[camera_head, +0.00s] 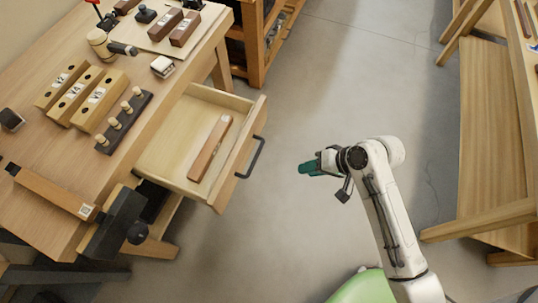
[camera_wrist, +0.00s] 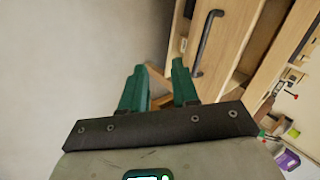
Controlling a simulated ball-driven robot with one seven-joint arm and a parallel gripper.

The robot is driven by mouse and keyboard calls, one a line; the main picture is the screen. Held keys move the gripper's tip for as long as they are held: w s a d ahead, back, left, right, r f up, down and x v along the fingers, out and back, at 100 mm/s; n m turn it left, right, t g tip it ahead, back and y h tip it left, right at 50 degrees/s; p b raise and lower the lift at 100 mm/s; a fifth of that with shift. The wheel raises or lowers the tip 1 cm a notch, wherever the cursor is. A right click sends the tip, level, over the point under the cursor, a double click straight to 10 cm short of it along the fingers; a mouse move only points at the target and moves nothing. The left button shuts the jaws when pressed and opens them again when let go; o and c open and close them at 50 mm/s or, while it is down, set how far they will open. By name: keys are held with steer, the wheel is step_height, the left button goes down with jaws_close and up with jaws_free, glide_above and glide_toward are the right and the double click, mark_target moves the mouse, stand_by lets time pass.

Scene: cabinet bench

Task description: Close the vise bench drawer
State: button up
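The vise bench drawer (camera_head: 168,152) stands pulled out from the workbench in the head view. A brown wooden bar (camera_head: 210,148) lies inside it. Its front carries a dark bar handle (camera_head: 251,157), which also shows in the wrist view (camera_wrist: 206,40). The dark vise (camera_head: 112,226) is on the bench's near edge, left of the drawer. My gripper (camera_head: 304,169) is in free air to the right of the handle, apart from it. In the wrist view its two green fingers (camera_wrist: 160,85) stand apart with nothing between them.
The workbench top (camera_head: 60,150) holds wooden blocks (camera_head: 98,98), a dark peg rack (camera_head: 124,121) and a mallet (camera_head: 105,44). A wooden shelf unit (camera_head: 257,45) stands behind. Another wooden bench (camera_head: 490,130) is at the right. Grey floor (camera_head: 330,90) is clear between them.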

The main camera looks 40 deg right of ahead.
steer(key=w+d+m+t, duration=0.1)
steer(key=w+d+f+m+t+b, duration=0.1)
steer(key=shift+w+f+m+y, duration=0.1)
steer(key=shift+w+m+y, duration=0.2)
steer(key=shift+m, duration=0.1)
steer(key=c, duration=0.3)
steer(key=shift+w+d+m+t, duration=0.25)
steer(key=shift+w+m+t, duration=0.15)
steer(key=shift+m+t, duration=0.15)
jaws_close()
steer(key=w+a+f, duration=0.5)
steer(key=w+a, duration=0.1)
steer(key=w, duration=0.4)
steer(key=shift+p, duration=0.4)
steer(key=shift+w, duration=0.1)
